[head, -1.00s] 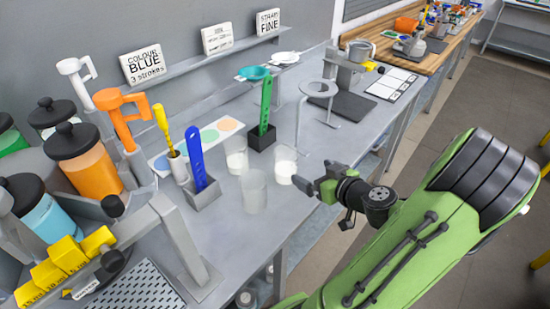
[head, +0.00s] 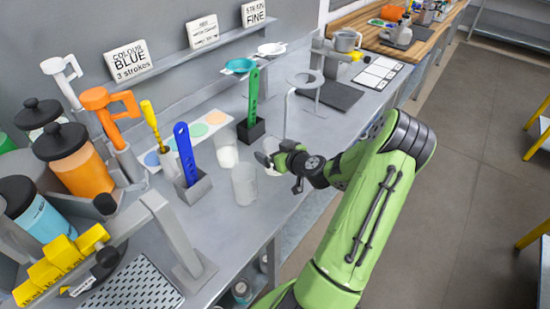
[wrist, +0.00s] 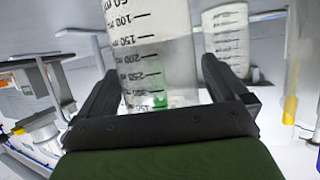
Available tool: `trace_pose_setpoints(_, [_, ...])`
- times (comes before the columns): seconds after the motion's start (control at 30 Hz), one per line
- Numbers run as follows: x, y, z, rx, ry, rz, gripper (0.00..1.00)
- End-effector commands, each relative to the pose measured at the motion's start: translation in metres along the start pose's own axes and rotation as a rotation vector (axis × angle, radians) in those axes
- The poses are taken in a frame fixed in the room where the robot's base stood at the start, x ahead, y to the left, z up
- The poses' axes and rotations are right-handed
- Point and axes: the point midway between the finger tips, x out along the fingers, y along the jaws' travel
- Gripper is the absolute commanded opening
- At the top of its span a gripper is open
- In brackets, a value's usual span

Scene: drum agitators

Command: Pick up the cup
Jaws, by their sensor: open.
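Three translucent cups stand on the grey bench. The right one (head: 269,146) is partly hidden behind my gripper (head: 269,158) in the head view. Another cup (head: 227,152) stands to its left and a third (head: 244,186) stands nearer the front. In the wrist view my gripper (wrist: 158,78) is open, with a finger on each side of a clear cup (wrist: 150,45) with black volume marks. I cannot tell whether the fingers touch it. A second marked cup (wrist: 225,38) shows beyond the right finger.
A blue stirrer in a grey block (head: 193,188) and a green one in a black block (head: 250,131) stand close by. A grey ring stand (head: 287,115) is just behind the gripper. Orange and blue jars (head: 84,165) fill the left. The bench front edge is near.

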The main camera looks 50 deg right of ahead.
Motion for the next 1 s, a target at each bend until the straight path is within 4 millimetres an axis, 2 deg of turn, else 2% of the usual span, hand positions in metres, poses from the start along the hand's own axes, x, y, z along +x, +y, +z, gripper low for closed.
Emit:
trace_pose_setpoints(0.07, [0.0,0.0,0.0,0.0,0.0,0.0,1.0])
trace_pose_setpoints(0.43, [-0.001,0.0,0.001,0.0,-0.001,0.0,0.45])
trace_pose_setpoints(0.77, [-0.002,0.0,-0.002,-0.001,0.0,0.0,0.44])
trace_pose_setpoints(1.0, [-0.008,0.0,-0.016,-0.003,0.001,0.0,0.44])
